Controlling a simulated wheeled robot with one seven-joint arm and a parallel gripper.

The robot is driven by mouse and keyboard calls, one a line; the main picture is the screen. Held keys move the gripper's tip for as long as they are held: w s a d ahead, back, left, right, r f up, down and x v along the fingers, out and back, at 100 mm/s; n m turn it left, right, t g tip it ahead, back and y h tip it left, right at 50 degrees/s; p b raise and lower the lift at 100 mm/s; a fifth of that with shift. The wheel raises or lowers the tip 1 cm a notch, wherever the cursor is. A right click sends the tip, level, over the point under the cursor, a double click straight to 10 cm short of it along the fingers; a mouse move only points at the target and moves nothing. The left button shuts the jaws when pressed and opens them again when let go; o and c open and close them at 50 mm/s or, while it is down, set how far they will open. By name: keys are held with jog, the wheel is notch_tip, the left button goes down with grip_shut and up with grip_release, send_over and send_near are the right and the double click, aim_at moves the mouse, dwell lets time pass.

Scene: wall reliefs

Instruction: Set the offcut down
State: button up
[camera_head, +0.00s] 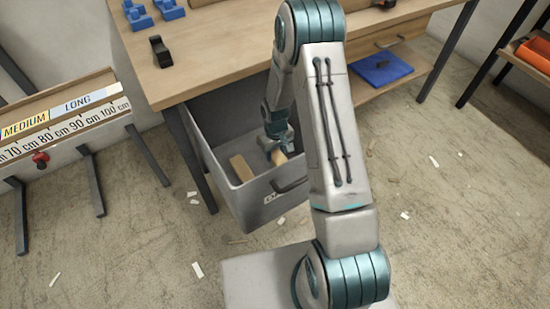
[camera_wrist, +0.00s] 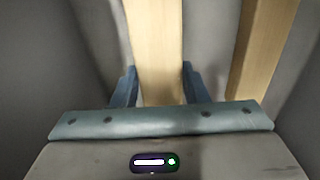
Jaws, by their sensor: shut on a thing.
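The offcut (camera_wrist: 155,45) is a pale wooden piece held between the two fingers of my gripper (camera_wrist: 158,88) in the wrist view. In the head view my gripper (camera_head: 277,143) is inside a grey bin (camera_head: 250,206) under the workbench, and the end of the offcut (camera_head: 278,158) shows below it. A second wooden piece (camera_head: 241,168) lies in the bin to the left; it also shows at the right in the wrist view (camera_wrist: 262,50), apart from my gripper. I cannot tell whether the held offcut touches the bin floor.
The workbench (camera_head: 215,55) stands above the bin, with blue blocks (camera_head: 168,9) and a dark item (camera_head: 160,51) on it. A measuring rack (camera_head: 75,118) marked MEDIUM and LONG is at the left. A blue object (camera_head: 381,69) lies on the lower shelf. Small scraps litter the floor.

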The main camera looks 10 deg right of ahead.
jog(key=shift+f, duration=1.15)
jog(key=shift+f+b, duration=0.25)
jog(key=shift+b, duration=0.15)
jog(key=o, duration=1)
jog(key=shift+o, duration=0.2)
jog(key=shift+r, duration=0.15)
notch_tip(320, 180, up, 12)
jog(key=p, duration=0.4)
notch_tip(320, 180, up, 16)
jog(key=f+m, duration=0.1)
jog(key=m, duration=0.1)
send_over(275, 154)
jog(key=s, duration=0.8)
jog(key=s+r, duration=0.4)
jog(key=s, duration=0.3)
jog(key=s+r+m+t, duration=0.1)
jog(key=s+r, duration=0.3)
jog(key=s, duration=0.3)
jog(key=shift+s+d+r, duration=0.35)
jog(key=shift+r, duration=0.05)
